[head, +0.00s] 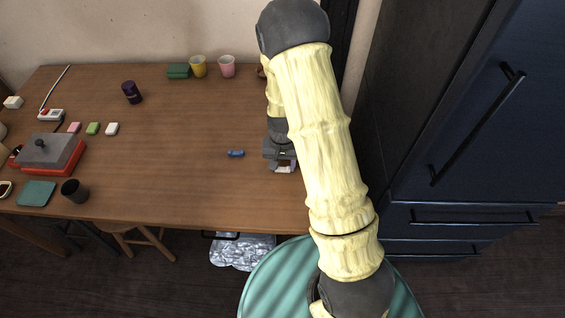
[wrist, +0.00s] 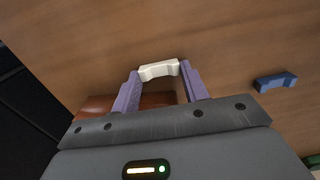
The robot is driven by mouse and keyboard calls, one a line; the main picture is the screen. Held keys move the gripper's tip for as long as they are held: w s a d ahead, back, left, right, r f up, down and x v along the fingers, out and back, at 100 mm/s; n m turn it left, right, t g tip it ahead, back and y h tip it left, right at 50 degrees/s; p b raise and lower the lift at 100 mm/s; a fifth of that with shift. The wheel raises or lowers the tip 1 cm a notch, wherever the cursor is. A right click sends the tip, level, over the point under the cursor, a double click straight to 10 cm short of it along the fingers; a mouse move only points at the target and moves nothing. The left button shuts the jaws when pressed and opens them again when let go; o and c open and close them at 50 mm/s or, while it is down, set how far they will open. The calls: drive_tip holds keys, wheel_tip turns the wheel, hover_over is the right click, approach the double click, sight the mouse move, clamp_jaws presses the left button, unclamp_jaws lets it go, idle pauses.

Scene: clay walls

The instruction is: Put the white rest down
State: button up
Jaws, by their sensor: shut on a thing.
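The white rest (wrist: 159,70) is a small, pale, notched bar. It sits between the purple fingertips of my gripper (wrist: 160,82) in the wrist view, and my gripper is shut on it. In the head view the white rest (head: 283,169) shows at the tip of my gripper (head: 281,164), over the right part of the wooden table (head: 190,185). I cannot tell whether the rest touches the tabletop. My arm hides part of the table to the right.
A blue rest (head: 236,153) lies left of my gripper; it also shows in the wrist view (wrist: 275,82). A reddish-brown thing (wrist: 95,106) lies partly hidden behind my gripper. Cups (head: 227,67) stand at the back. Small blocks (head: 93,128) lie at the left. The table's middle is clear.

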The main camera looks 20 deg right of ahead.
sight(283, 168)
drive_tip(key=o, duration=1)
drive_tip(key=shift+c, duration=0.2)
wheel_tip(283, 168, up, 13)
drive_tip(key=p, duration=0.1)
drive_tip(key=shift+p, duration=0.35)
drive_tip(key=shift+f, duration=0.1)
drive_tip(key=s+r+n+t, duration=0.2)
drive_tip(key=s+r, duration=0.5)
drive_tip(key=s, duration=0.5)
drive_tip(key=shift+s+d+r+n+t, duration=0.3)
drive_tip(key=shift+r+n, duration=0.1)
drive_tip(key=shift+n, duration=0.4)
